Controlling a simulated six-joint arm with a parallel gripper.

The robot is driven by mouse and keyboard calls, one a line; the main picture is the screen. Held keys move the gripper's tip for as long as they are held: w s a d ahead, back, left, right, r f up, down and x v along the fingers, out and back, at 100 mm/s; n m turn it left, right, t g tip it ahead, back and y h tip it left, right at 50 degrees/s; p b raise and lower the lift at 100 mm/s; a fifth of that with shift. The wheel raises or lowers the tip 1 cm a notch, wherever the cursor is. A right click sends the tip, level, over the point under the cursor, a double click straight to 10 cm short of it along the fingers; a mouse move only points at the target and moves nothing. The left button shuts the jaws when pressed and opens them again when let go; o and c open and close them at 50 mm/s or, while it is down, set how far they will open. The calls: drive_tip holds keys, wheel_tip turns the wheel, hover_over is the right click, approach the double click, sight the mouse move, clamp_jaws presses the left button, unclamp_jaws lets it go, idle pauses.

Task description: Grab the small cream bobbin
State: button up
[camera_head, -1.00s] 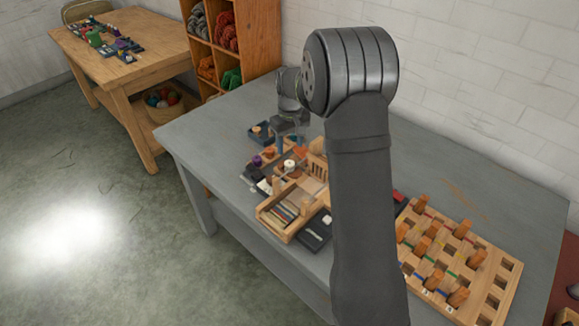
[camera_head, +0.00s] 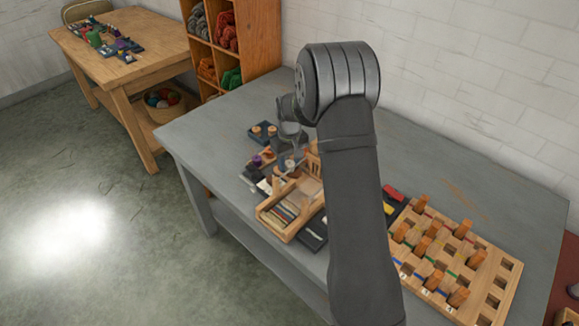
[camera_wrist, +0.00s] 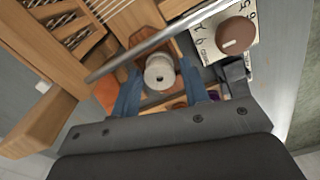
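My gripper (camera_wrist: 158,84) is open, with one blue finger on each side of the bobbin and small gaps visible between. I cannot tell how far down the fingers reach beside it. In the head view the bobbin (camera_head: 291,164) is a small pale spot, partly covered by my gripper (camera_head: 289,158).
A wooden tray (camera_head: 264,221) with slots lies close by. A dial with a brown knob (camera_wrist: 235,35) is right of the bobbin in the wrist view. A purple bobbin (camera_head: 257,160) stands to the left. A pegboard (camera_head: 480,290) lies at the right of the grey table.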

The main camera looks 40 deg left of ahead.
sight(290, 163)
drive_tip(key=c, duration=0.7)
drive_tip(key=shift+o, duration=0.2)
wheel_tip(290, 163, up, 15)
idle(0.5)
